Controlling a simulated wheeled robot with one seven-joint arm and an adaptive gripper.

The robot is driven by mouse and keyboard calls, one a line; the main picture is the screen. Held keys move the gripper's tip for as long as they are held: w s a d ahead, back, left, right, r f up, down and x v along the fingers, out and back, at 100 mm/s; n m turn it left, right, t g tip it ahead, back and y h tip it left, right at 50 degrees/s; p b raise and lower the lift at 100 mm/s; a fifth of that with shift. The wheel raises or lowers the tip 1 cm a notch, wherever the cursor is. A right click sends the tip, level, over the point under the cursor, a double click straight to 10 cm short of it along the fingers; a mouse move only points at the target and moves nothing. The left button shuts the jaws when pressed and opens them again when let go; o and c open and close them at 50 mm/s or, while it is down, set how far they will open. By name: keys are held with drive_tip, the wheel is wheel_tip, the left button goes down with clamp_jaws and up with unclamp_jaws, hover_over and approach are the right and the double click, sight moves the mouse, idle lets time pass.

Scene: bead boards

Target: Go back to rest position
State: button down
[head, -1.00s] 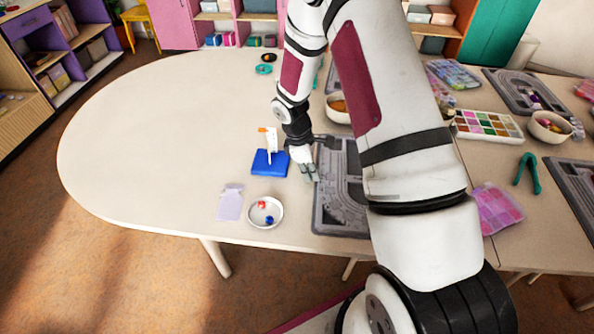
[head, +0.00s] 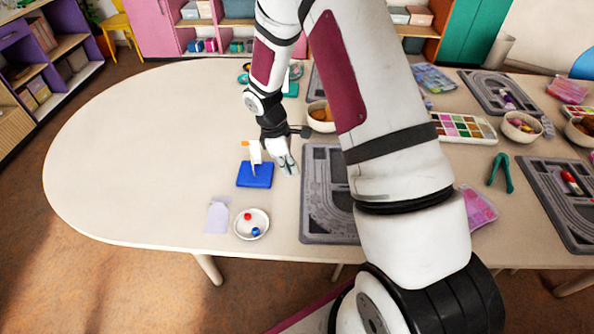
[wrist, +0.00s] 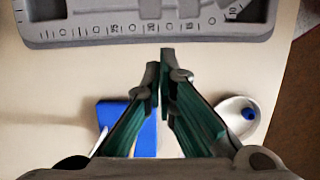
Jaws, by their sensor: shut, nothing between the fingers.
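My gripper (head: 290,168) is shut and empty. In the head view it hangs above the table just right of a blue block (head: 255,175) with a white upright piece (head: 255,152) that has an orange tip. In the wrist view the shut fingers (wrist: 166,62) point toward the grey bead board (wrist: 150,38). The blue block (wrist: 140,140) lies partly behind the left finger. A white dish (head: 252,224) holds a red bead (head: 248,217) and a blue bead (head: 256,231). Part of the dish (wrist: 232,104) shows right of the fingers in the wrist view.
The grey bead board (head: 320,190) lies right of my gripper, partly hidden by my arm. A pale lilac piece (head: 217,216) lies left of the dish. Bowls, a bead palette (head: 464,127) and green pliers (head: 501,173) stand farther right. The table's left side is clear.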

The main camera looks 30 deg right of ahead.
drive_tip(key=s+a+r+m+t, duration=0.2)
drive_tip(key=s+r+m, duration=0.15)
drive_tip(key=r, duration=0.95)
drive_tip(key=s+a+r+m+t, duration=0.15)
drive_tip(key=s+r, duration=0.25)
drive_tip(key=r, duration=0.9)
drive_tip(key=s+a+r+m+t+y, duration=0.1)
drive_tip(key=s+a+r+m, duration=0.1)
drive_tip(key=s, duration=0.6)
drive_tip(key=s+a+r+m+t+y, duration=0.1)
drive_tip(key=s+a+r+m+t, duration=0.1)
drive_tip(key=s+r, duration=0.5)
drive_tip(key=shift+s+a+m+p, duration=0.45)
drive_tip(key=shift+s+m, duration=0.35)
drive_tip(key=shift+m, duration=0.3)
drive_tip(key=shift+r, duration=0.1)
